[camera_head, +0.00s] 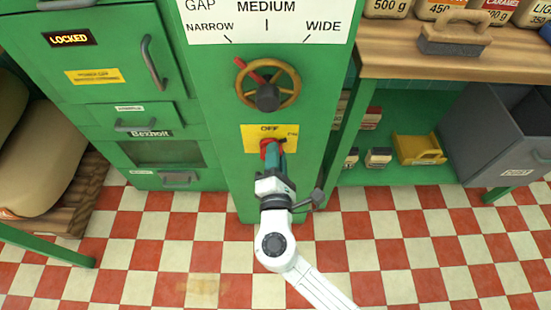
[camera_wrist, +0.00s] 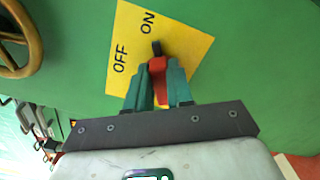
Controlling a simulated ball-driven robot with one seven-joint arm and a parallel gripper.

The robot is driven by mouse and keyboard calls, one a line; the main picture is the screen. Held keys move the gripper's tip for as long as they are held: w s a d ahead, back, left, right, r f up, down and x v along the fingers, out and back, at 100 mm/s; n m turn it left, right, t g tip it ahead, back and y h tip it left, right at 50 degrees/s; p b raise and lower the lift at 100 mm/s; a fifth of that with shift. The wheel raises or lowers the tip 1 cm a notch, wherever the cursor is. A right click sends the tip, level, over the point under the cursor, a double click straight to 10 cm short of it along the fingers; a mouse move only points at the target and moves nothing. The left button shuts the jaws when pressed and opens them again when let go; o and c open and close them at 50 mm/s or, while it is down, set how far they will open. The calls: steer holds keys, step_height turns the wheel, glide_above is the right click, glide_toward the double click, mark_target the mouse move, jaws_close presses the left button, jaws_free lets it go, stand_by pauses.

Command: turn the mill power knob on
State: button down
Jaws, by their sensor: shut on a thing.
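The power knob (camera_head: 268,148) is red and sits on a yellow plate (camera_head: 250,140) on the green mill front. The plate reads OFF at its top and ON at its right. In the wrist view the red knob (camera_wrist: 158,68) has a black tip, which points up towards the word ON. The yellow plate (camera_wrist: 190,45) looks turned on its side there. My gripper (camera_wrist: 157,82) has its two teal fingers on either side of the knob, shut on it. In the head view my gripper (camera_head: 273,162) reaches the knob from below and hides part of it.
A brass handwheel (camera_head: 267,84) sits just above the plate, under the GAP scale (camera_head: 267,22). A green cabinet marked LOCKED (camera_head: 105,55) is at left. At right are a wooden worktop (camera_head: 410,65), a yellow scoop (camera_head: 419,149) and a grey bin (camera_head: 500,135).

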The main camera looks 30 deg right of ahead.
stand_by(0.3)
steer(key=c, duration=1)
jaws_free()
steer(key=p+v, duration=0.1)
steer(key=v, duration=1)
